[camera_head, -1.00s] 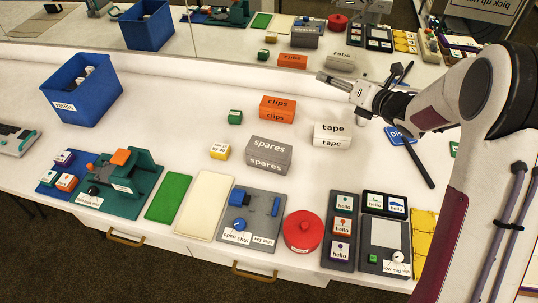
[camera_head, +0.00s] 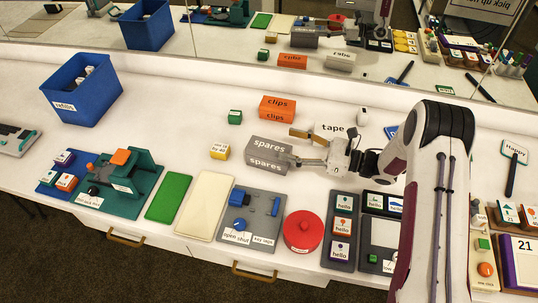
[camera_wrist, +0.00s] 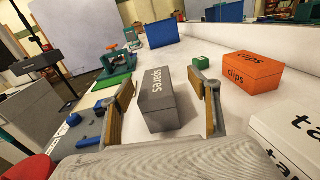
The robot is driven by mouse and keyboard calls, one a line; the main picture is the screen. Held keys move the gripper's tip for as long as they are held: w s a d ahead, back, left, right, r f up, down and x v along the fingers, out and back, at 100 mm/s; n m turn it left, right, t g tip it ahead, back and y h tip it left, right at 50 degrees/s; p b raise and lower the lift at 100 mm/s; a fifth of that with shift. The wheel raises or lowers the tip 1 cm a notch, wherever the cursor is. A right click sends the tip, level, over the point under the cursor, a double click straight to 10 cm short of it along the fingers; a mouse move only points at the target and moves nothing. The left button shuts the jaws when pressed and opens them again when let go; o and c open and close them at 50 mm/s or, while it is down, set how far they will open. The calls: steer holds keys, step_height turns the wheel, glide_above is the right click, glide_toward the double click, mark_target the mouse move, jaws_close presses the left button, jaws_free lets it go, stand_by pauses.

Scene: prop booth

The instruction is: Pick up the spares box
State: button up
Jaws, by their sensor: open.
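The spares box (camera_head: 268,154) is a grey box labelled "spares", standing on the white table in front of the orange clips box. It also shows in the wrist view (camera_wrist: 165,103), upright between my two fingers. My gripper (camera_head: 296,147) reaches it from the right, low over the table. In the wrist view my gripper (camera_wrist: 163,105) is open, with one tan-padded finger on each side of the box. A gap shows on the left and right of the box there, so the pads look apart from it.
The orange clips box (camera_head: 284,109) stands behind, and the white tape box (camera_head: 332,129) is close behind my gripper. A yellow block (camera_head: 220,152) and a green block (camera_head: 235,117) lie to the left. A grey latch board (camera_head: 250,216) and red round tin (camera_head: 303,232) are in front.

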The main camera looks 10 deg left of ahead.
mark_target(286, 151)
steer(key=shift+s+d+f+n, duration=0.15)
steer(key=shift+s+f, duration=0.15)
steer(key=shift+f, duration=0.2)
steer(key=shift+s+d+f+n, duration=0.15)
steer(key=shift+s+f, duration=0.15)
steer(key=shift+f, duration=0.15)
steer(key=shift+d+f, duration=0.15)
steer(key=shift+f, duration=0.35)
steer(key=shift+w+a, duration=0.1)
steer(key=shift+a, duration=1.2)
steer(key=shift+w+a+f, duration=0.1)
steer(key=shift+w+a, duration=0.05)
steer(key=shift+a, duration=1.15)
steer(key=shift+w+a, duration=0.1)
steer(key=shift+a, duration=1.2)
